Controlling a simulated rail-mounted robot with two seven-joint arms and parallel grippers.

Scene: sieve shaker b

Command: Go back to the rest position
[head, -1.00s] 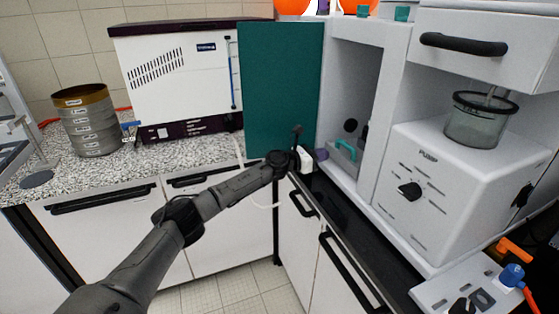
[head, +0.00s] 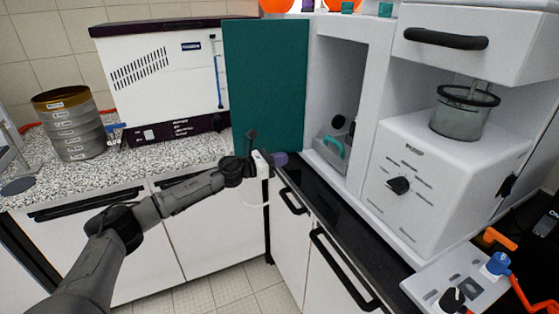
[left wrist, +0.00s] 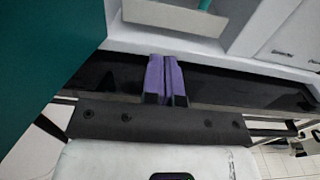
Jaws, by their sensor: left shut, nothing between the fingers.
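My left gripper (head: 279,159) hangs in front of the cabinet, near the lower right edge of the teal door panel. Its purple fingers also show in the left wrist view (left wrist: 164,77); they are closed together with nothing between them. Below and behind the fingers in the wrist view lies the black counter edge (left wrist: 230,89). My left arm reaches in from the lower left in the head view. My right gripper is in neither view.
The teal panel (head: 262,90) stands just left of the gripper. The open cabinet niche holds a grey device with a teal handle (head: 333,146). A sieve stack (head: 75,130) and a white machine (head: 165,80) stand on the granite counter. The pump unit (head: 430,180) is right.

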